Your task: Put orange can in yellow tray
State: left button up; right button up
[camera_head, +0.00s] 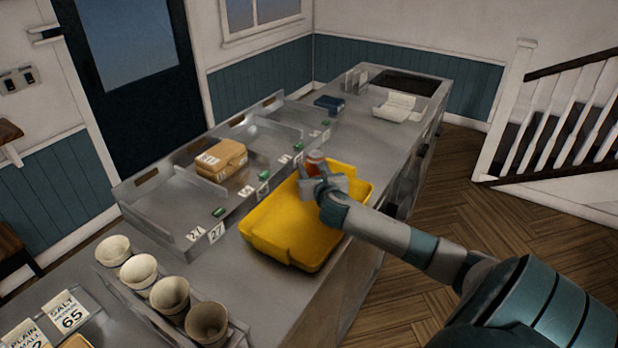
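The yellow tray (285,232) sits on the metal counter in the middle of the view. My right gripper (318,172) is over the tray's far part, its arm coming in from the right. The orange can (312,168) shows as an orange-red body with a pale top at the gripper's fingers. The fingers are around or beside the can; their grip is too small to make out. Whether the can touches the tray floor is hidden by the gripper and arm. My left gripper is not in view.
Metal bins along the counter's back hold a tan box (221,160) and a dark blue box (329,104). Several paper cups (170,294) stand in a rack at front left. An open white container (397,107) lies farther back. Counter between tray and container looks clear.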

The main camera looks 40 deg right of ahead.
jog(key=shift+w+a+f, duration=0.25)
jog(key=shift+w, duration=0.2)
notch_tip(320, 180, down, 3)
jog(key=shift+f+p, duration=0.2)
jog(key=shift+p, duration=0.35)
jog(key=shift+f, duration=0.3)
jog(key=o, duration=1.2)
jog(key=shift+f, duration=0.1)
jog(key=shift+o, duration=0.2)
